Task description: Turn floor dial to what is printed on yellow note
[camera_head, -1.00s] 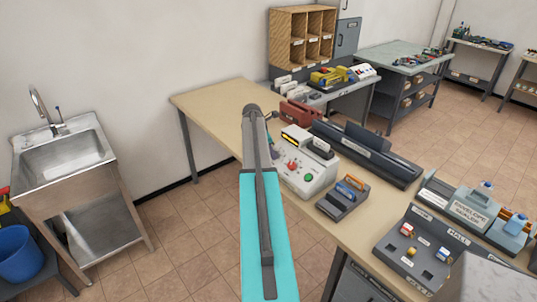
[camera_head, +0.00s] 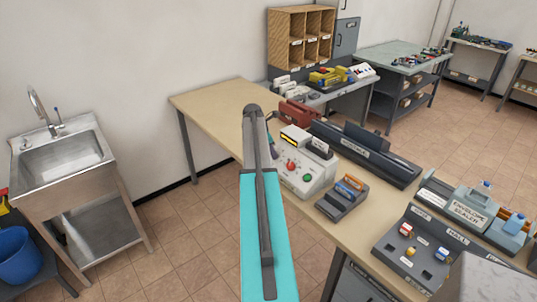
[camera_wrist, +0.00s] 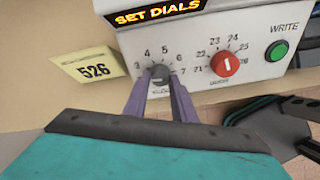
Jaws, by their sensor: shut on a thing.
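A white machine (camera_wrist: 205,12) has a lit panel reading "SET DIALS". On its front is a small grey dial (camera_wrist: 160,74) ringed by numbers, with 3 to 7 readable. My gripper (camera_wrist: 159,80) is shut on this grey dial, one finger on each side. The label under it is mostly hidden by the fingers, and I cannot tell where its pointer stands. The machine also shows in the head view (camera_head: 312,178), where my arm hides the gripper and the grey dial.
A red dial (camera_wrist: 226,63) with numbers in the twenties and a green WRITE button (camera_wrist: 277,50) are to the right. A small rack (camera_head: 342,200) and a long dark machine (camera_head: 368,156) stand close by on the table (camera_head: 215,97).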

